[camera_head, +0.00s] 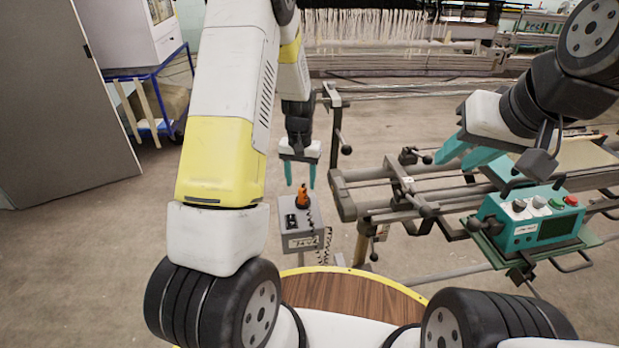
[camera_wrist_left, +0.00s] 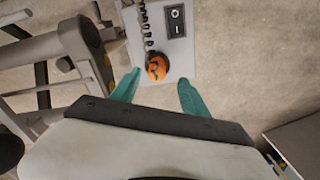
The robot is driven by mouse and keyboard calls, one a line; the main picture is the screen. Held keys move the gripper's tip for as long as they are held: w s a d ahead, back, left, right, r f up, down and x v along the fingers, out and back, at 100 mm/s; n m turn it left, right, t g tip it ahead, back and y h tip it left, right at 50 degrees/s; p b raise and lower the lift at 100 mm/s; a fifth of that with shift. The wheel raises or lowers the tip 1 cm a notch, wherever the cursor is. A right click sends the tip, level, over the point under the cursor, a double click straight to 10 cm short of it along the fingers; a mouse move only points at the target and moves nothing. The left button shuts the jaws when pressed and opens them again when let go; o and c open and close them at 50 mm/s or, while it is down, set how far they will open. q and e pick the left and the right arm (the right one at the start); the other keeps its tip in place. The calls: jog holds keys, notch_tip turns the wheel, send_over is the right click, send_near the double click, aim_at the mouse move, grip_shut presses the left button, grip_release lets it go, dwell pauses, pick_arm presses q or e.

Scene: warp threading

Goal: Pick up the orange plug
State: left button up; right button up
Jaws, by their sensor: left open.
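The orange plug (camera_head: 302,196) stands on top of a small grey box (camera_head: 302,241) in the head view. It also shows in the left wrist view (camera_wrist_left: 157,68), seen from above, with a black coiled cord beside it. My left gripper (camera_head: 300,188) is open, its two teal fingers pointing down near the plug. In the left wrist view the plug appears beyond the fingertips, between their lines, and not gripped. My right gripper (camera_head: 462,156) is at the right of the head view, over the metal frame, with its teal fingers apart and nothing seen between them.
A black rocker switch (camera_wrist_left: 176,21) is on the grey box beside the plug. A metal loom frame (camera_head: 400,190) stands just right of the box. A teal control box (camera_head: 530,222) with buttons is further right. The floor left of the grey box is clear.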

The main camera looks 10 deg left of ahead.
aim_at(303, 188)
pick_arm(q)
jog(key=f, duration=0.5)
jog(key=shift+d, duration=0.25)
jog(key=shift+r, duration=0.1)
grip_shut()
